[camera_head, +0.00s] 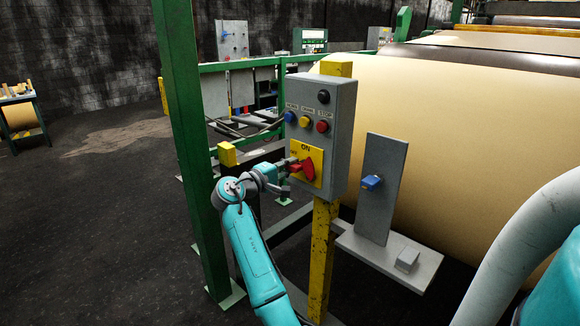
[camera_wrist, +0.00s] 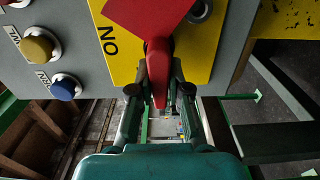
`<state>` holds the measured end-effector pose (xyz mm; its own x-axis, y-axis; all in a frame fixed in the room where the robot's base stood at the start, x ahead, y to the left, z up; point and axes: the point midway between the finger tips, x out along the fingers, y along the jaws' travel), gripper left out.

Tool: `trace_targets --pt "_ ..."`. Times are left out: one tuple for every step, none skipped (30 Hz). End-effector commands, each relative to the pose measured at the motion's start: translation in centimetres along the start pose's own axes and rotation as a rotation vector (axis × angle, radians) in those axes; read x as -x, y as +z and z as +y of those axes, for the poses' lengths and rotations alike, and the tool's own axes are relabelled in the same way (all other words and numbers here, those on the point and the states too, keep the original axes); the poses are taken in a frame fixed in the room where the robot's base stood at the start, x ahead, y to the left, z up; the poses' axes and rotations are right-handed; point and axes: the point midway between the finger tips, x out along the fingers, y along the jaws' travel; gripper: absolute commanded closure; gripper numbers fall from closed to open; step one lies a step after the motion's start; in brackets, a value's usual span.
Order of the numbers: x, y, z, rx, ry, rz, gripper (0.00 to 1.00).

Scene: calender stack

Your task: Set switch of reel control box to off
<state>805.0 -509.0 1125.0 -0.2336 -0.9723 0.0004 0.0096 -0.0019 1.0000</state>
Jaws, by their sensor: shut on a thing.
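The grey reel control box (camera_head: 333,140) is on a yellow post. Its red rotary switch (camera_head: 307,167) sits on a yellow plate (camera_head: 310,150) marked ON at the top. In the wrist view the red switch handle (camera_wrist: 158,68) lies between the fingers of my gripper (camera_wrist: 158,90), in front of the yellow plate (camera_wrist: 120,65). My gripper (camera_head: 288,168) is at the left side of the switch and shut on its handle. In the head view the handle looks tilted, and the label on the plate's left is partly hidden.
Blue (camera_head: 290,117), yellow (camera_head: 304,122) and red (camera_head: 322,127) buttons and a black knob (camera_head: 323,97) are above the switch. A green post (camera_head: 182,130) stands left of my arm. A grey bracket with a blue switch (camera_head: 372,182) is right. A large tan roll (camera_head: 450,140) stands behind.

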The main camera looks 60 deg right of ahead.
Motion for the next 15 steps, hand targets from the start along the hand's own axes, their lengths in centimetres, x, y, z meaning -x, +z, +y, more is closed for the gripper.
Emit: trace_targets --pt "0.05 -0.06 -0.11 0.005 -0.001 0.002 1.00" --pt "0.05 -0.06 -0.12 0.006 -0.001 0.002 1.00" --pt "0.05 -0.06 -0.13 0.007 -0.001 0.002 1.00" --pt "0.05 -0.06 -0.13 0.008 -0.001 0.002 1.00" --pt "0.05 -0.05 -0.13 0.008 -0.001 0.001 1.00" --pt "0.05 -0.05 -0.13 0.008 -0.001 0.001 1.00" --pt "0.05 -0.05 -0.14 0.008 -0.001 0.001 1.00" --pt "0.05 -0.05 -0.14 0.008 -0.001 0.001 1.00" --pt "0.05 -0.05 -0.14 0.008 -0.001 0.001 1.00" --pt "0.05 -0.05 -0.15 0.007 -0.002 0.001 1.00" --pt "0.05 -0.05 -0.15 0.007 -0.002 0.001 1.00" --pt "0.05 -0.05 -0.15 0.007 -0.002 0.001 1.00" --pt "0.05 -0.05 -0.15 0.007 -0.002 0.001 0.79" --pt "0.05 -0.04 -0.15 0.007 -0.002 0.001 0.71" --pt "0.05 -0.04 -0.14 0.007 -0.001 0.001 0.61"
